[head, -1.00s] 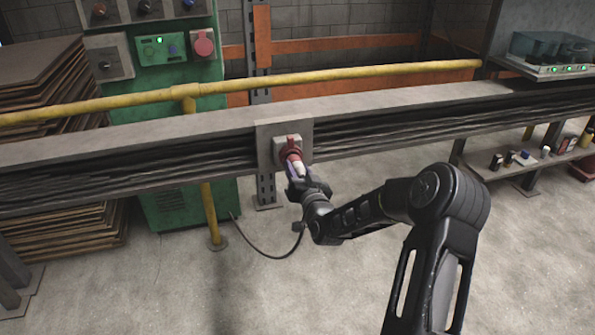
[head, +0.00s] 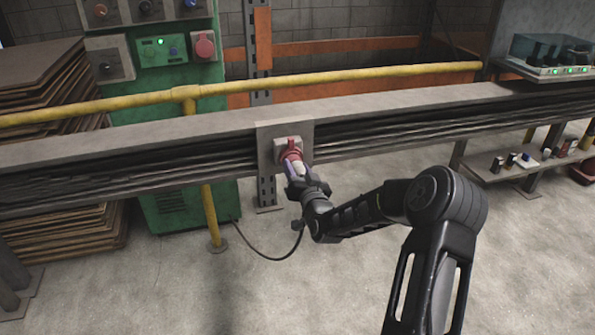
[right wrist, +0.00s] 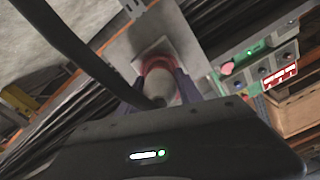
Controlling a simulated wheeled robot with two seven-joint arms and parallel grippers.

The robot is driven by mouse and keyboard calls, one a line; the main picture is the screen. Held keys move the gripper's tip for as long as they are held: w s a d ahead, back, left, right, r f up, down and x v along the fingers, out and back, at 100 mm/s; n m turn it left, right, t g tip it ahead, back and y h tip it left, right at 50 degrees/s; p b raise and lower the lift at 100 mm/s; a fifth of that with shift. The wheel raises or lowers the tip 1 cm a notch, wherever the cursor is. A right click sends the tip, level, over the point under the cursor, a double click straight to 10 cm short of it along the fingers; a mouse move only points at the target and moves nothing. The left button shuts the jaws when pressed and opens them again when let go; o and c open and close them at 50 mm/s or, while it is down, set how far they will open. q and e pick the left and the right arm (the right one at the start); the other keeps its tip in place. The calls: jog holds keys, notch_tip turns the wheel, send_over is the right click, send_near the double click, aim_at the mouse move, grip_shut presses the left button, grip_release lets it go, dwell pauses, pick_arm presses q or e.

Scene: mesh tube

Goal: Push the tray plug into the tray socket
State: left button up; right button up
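The tray socket (head: 289,145) is a red fitting on a pale box, mounted on a grey plate on the front of the cable tray. My right gripper (head: 292,167) is at the socket, its purple fingers shut around the pale-bodied tray plug (head: 293,155). The right wrist view shows the plug (right wrist: 162,84) between the two fingers, its front against or inside the red ring of the socket (right wrist: 157,62). How deep it sits is hidden. A dark cable (right wrist: 85,55) runs from the plug's rear. My left gripper is not in view.
The long grey cable tray (head: 400,108) with black cables crosses the scene. A yellow pipe (head: 330,74) runs behind and above it. A green control cabinet (head: 165,80) stands behind at left. A low shelf (head: 540,165) with small items is at right. The floor in front is clear.

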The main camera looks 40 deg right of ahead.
jog(key=o, duration=0.4)
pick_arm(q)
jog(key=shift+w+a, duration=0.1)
pick_arm(e)
jog(key=shift+o, duration=0.2)
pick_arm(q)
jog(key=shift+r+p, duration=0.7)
pick_arm(e)
jog(key=v, duration=0.7)
jog(key=shift+s, duration=0.4)
jog(key=shift+a, duration=0.15)
